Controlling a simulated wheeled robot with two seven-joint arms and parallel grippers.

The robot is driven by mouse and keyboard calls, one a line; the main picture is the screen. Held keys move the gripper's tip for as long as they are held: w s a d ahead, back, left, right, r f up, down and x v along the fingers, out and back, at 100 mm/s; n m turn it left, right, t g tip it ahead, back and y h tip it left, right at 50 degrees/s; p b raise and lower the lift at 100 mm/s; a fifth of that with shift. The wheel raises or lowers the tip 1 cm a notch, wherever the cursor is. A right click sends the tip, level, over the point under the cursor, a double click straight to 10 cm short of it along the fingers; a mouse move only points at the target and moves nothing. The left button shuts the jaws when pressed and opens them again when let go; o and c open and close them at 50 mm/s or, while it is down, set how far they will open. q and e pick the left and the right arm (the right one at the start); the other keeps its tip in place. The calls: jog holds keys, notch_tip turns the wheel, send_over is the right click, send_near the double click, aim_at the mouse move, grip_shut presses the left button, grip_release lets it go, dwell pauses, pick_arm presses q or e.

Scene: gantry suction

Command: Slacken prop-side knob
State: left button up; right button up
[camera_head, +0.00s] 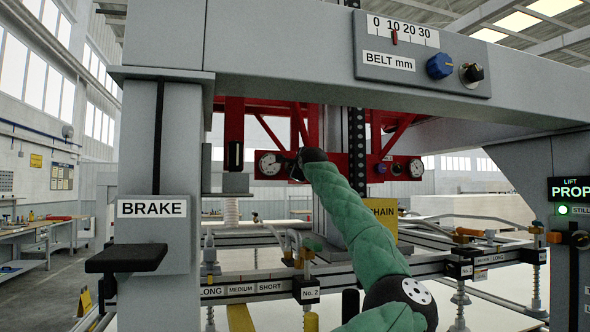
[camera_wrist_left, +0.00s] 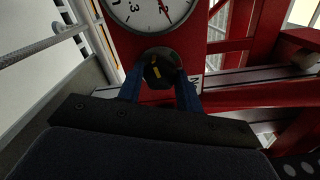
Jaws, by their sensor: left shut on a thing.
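My left gripper (camera_head: 297,168) is at the left end of the red carriage, beside a round white dial (camera_head: 270,163). In the left wrist view, its two blue fingers (camera_wrist_left: 160,82) are closed on either side of a dark knob with a yellow mark (camera_wrist_left: 157,70), just below the dial (camera_wrist_left: 150,8). My wrist hides this knob in the head view. A blue knob (camera_head: 381,168) sits beside the other dial (camera_head: 416,168) at the carriage's right. A lit PROP display (camera_head: 571,190) is at the far right. My right gripper is not in view.
A grey gantry beam (camera_head: 290,45) crosses above, with a belt scale panel (camera_head: 423,52). A BRAKE post (camera_head: 152,208) with a black pad (camera_head: 126,258) stands left. Rails with suction cups run below. A yellow CHAIN sign (camera_head: 384,213) hangs behind my arm.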

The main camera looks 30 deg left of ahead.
pick_arm(q)
jog(key=shift+f+n, duration=0.1)
jog(key=shift+n, duration=0.4)
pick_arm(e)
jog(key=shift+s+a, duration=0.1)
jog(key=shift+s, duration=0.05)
pick_arm(q)
jog(key=o, duration=0.8)
jog(key=shift+o, duration=0.9)
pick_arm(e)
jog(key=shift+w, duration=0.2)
pick_arm(q)
jog(key=b+v, duration=0.2)
jog(key=v, duration=0.5)
jog(key=shift+s+d+b, duration=0.25)
jog(key=shift+b, duration=0.05)
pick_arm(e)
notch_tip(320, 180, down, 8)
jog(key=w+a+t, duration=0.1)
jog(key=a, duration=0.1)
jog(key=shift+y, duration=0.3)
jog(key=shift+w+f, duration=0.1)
